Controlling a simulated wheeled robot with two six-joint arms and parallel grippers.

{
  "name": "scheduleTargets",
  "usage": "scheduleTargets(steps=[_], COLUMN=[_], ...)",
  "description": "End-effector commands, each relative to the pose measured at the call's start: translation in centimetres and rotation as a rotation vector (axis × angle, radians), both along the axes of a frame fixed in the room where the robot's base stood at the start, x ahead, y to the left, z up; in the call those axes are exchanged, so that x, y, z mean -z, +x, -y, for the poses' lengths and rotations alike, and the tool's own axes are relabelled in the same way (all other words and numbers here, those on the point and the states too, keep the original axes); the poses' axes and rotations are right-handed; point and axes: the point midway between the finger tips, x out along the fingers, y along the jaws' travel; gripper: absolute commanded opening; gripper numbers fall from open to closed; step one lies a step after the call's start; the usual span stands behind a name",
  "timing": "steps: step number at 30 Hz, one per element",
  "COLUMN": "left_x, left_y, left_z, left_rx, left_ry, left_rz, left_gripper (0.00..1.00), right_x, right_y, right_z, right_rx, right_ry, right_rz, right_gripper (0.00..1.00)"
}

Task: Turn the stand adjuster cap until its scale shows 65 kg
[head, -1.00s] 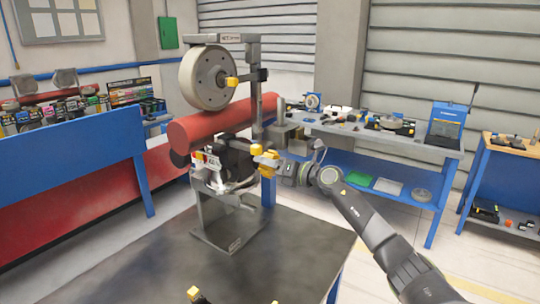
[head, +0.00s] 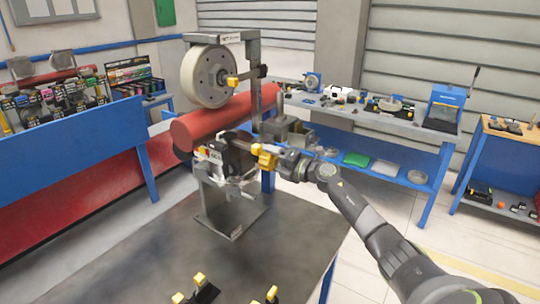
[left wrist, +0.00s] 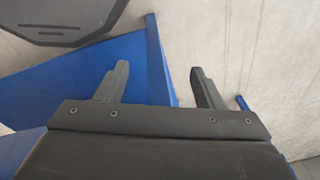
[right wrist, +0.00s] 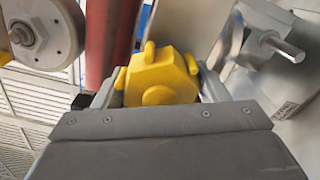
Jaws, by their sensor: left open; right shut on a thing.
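The stand (head: 252,90) stands on the dark bench, with a large grey wheel (head: 208,76) at its top and a red cylinder (head: 222,120) below it. The yellow adjuster cap (head: 263,158) is on the stand's right side, under the red cylinder. My right gripper (head: 276,160) reaches in from the right and is shut on the cap. In the right wrist view the lobed yellow cap (right wrist: 158,76) sits between the fingers. The scale's reading cannot be made out. My left gripper (left wrist: 160,85) is open and empty in the left wrist view.
The dark bench top (head: 150,262) is mostly clear, with small yellow-and-black parts (head: 198,285) at its front edge. A blue side bench (head: 400,122) with tools stands behind on the right. A blue rack (head: 80,165) is at the left.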

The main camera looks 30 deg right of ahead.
Motion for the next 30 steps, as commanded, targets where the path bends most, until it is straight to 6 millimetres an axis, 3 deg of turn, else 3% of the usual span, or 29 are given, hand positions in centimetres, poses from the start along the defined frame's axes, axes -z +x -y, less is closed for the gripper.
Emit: scheduleTargets(steps=[13,14,18,30], left_x=[-0.08,-0.08,-0.08,-0.2], left_y=[-0.07,-0.07,-0.08,-0.09], left_z=[0.0,0.0,0.0,0.01], left_rx=[0.0,0.0,0.0,0.0], left_ry=[0.0,0.0,0.0,0.0], left_rz=[-0.001,-0.001,-0.001,-0.001], left_gripper=[0.62,0.62,0.62,0.62], right_x=[0.0,0.01,0.01,0.04], right_y=[0.01,0.01,0.01,-0.55], right_z=[-0.02,-0.02,-0.02,0.32], right_rx=[0.001,0.001,0.0,0.002], right_ry=[0.01,0.01,0.009,0.006], right_rz=[-0.003,-0.003,-0.003,-0.004], right_gripper=[0.44,0.69,0.87,0.88])
